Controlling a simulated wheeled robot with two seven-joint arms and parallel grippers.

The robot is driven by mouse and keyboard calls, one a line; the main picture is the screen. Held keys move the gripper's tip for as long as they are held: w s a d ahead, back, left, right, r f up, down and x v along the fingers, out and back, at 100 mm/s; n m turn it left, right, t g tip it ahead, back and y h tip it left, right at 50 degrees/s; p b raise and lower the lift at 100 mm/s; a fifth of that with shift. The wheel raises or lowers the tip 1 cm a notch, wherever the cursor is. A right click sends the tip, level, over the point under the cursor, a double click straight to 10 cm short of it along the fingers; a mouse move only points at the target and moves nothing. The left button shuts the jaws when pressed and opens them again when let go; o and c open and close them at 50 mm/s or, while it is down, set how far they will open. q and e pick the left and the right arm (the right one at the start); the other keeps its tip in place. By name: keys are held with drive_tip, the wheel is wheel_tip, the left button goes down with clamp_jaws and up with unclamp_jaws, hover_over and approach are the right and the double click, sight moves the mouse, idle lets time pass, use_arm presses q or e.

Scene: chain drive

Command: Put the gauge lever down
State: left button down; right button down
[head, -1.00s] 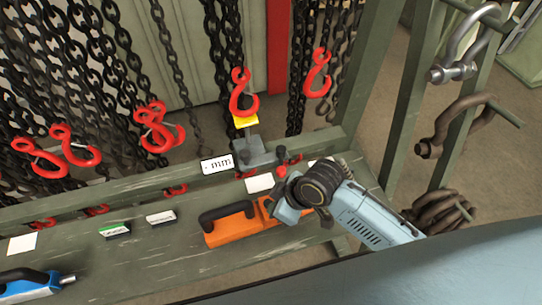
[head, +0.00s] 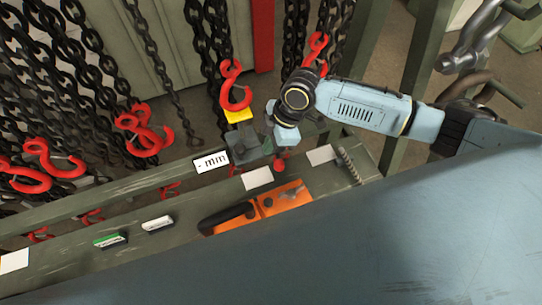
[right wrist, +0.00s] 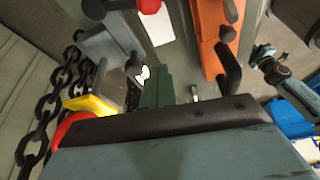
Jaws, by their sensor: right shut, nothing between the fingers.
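The gauge (head: 262,152) is a grey block on the upper rail, with a yellow pad (head: 238,116) beside a red hook and a white "mm" label (head: 211,162) to its left. In the right wrist view the grey gauge body (right wrist: 105,45) stands upper left, with a yellow pad (right wrist: 92,105) and dark knobs. I cannot clearly make out its lever. My right gripper (head: 250,146) is over the gauge and hides part of it. Its dark green fingers (right wrist: 157,88) are shut and empty, close beside the gauge; contact cannot be told.
An orange tool (head: 285,201) with a black handle lies on the shelf just in front. Red hooks (head: 145,140) on black chains hang behind and to the left. Shackles (head: 470,50) hang at upper right.

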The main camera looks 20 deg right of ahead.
drive_tip(key=b+x, duration=0.1)
drive_tip(key=x, duration=0.8)
drive_tip(key=shift+a+f, duration=0.1)
drive_tip(key=shift+f, duration=0.1)
drive_tip(key=d, duration=0.3)
drive_tip(key=shift+s+f+p, duration=0.1)
drive_tip(key=shift+f+p, duration=0.25)
drive_tip(key=shift+f, duration=0.05)
use_arm(q)
drive_tip(key=shift+w+f, duration=0.1)
drive_tip(key=shift+w, duration=0.3)
use_arm(e)
drive_tip(key=shift+d+f, duration=0.15)
drive_tip(key=shift+d, duration=0.25)
drive_tip(key=shift+d, duration=0.1)
use_arm(q)
drive_tip(key=shift+s, duration=0.1)
use_arm(e)
drive_tip(key=shift+s, duration=0.1)
